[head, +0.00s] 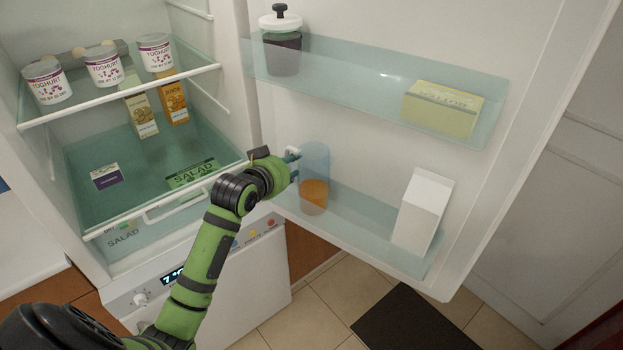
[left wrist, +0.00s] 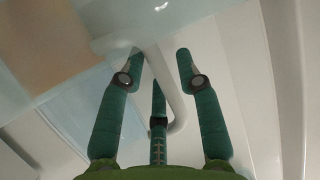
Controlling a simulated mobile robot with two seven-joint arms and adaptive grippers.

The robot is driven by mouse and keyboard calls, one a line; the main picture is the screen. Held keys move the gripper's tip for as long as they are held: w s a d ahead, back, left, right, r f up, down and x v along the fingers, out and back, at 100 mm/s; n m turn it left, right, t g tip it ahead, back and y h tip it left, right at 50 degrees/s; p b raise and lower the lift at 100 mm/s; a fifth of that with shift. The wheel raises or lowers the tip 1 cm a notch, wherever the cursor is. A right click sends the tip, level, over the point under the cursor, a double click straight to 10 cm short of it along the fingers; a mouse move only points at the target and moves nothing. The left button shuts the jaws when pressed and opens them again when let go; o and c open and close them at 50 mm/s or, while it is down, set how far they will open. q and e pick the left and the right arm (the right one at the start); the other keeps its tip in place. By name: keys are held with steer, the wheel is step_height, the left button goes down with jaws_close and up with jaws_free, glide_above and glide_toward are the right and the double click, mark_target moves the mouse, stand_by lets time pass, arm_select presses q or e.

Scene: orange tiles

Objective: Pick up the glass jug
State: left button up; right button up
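The glass jug (head: 315,165) is a clear bluish vessel with orange liquid in its lower part. It stands upright on the lower shelf of the open fridge door, with its handle towards the left. My left gripper (head: 291,165) is at the handle side of the jug. In the left wrist view, the green fingers of my left gripper (left wrist: 161,52) are spread apart, with the curved handle (left wrist: 173,95) between them. The jug's glass (left wrist: 60,45) fills the upper left there. I cannot tell whether any finger touches the handle. My right gripper is not in view.
A white carton (head: 423,212) stands to the right on the same door shelf (head: 375,236). Above are a lidded dark jar (head: 282,52) and a yellow butter box (head: 442,108). Yoghurt cups (head: 103,67) and juice cartons (head: 172,102) are inside the fridge.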

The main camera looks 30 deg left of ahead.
arm_select(q)
jaws_close()
steer(key=shift+r, duration=0.1)
steer(key=shift+s+r+b, duration=0.1)
steer(key=shift+r+b, duration=0.15)
steer(key=shift+b, duration=0.05)
steer(key=shift+r, duration=0.65)
step_height(320, 180, up, 5)
steer(key=shift+r+b, duration=0.2)
steer(key=shift+b, duration=0.35)
arm_select(e)
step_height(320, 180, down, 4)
steer(key=b, duration=0.3)
arm_select(q)
steer(key=s+a+p, duration=0.2)
steer(key=s+p, duration=0.9)
steer(key=s, duration=0.8)
steer(key=shift+s+p, duration=0.2)
steer(key=shift+p, duration=0.2)
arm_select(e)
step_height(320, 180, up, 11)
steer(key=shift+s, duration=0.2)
arm_select(q)
steer(key=shift+s+a+f, duration=0.1)
steer(key=shift+f, duration=0.05)
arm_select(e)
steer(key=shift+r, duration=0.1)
